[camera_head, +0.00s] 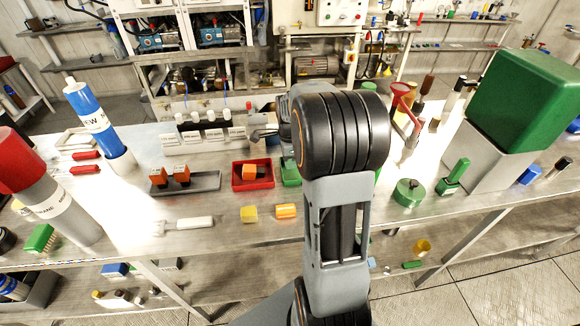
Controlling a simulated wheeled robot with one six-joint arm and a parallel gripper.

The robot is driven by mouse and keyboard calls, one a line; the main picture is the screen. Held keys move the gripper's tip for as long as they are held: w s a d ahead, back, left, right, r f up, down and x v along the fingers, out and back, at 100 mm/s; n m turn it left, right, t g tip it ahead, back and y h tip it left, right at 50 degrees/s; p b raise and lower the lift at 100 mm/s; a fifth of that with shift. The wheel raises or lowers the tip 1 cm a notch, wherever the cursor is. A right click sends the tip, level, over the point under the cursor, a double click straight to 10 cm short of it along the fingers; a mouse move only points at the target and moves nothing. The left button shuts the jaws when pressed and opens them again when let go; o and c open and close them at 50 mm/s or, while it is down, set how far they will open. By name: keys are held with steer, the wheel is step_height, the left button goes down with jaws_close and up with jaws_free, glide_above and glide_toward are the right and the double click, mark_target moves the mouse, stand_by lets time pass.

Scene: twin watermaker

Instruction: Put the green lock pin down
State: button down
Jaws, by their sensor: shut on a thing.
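My gripper (264,133) shows only in part, left of my dark wrist above the steel bench (225,238), near the row of white-capped holders. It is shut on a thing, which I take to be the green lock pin. The pin itself cannot be made out, as the fingertips are small and my arm covers part of this area. A green tray (290,174) stands below, partly hidden by my arm.
A red tray (253,188) with an orange block stands beside the green one. Yellow (249,214) and orange blocks lie in front. To the right are a green disc (408,193), a green-handled piece (455,175) and a large green block (522,100).

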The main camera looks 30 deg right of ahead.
mark_target(290, 173)
steer(key=shift+w+d+f, duration=0.1)
steer(key=shift+w+f, duration=0.2)
steer(key=shift+f, duration=0.15)
steer(key=shift+w+f, duration=0.1)
steer(key=shift+f, duration=1.5)
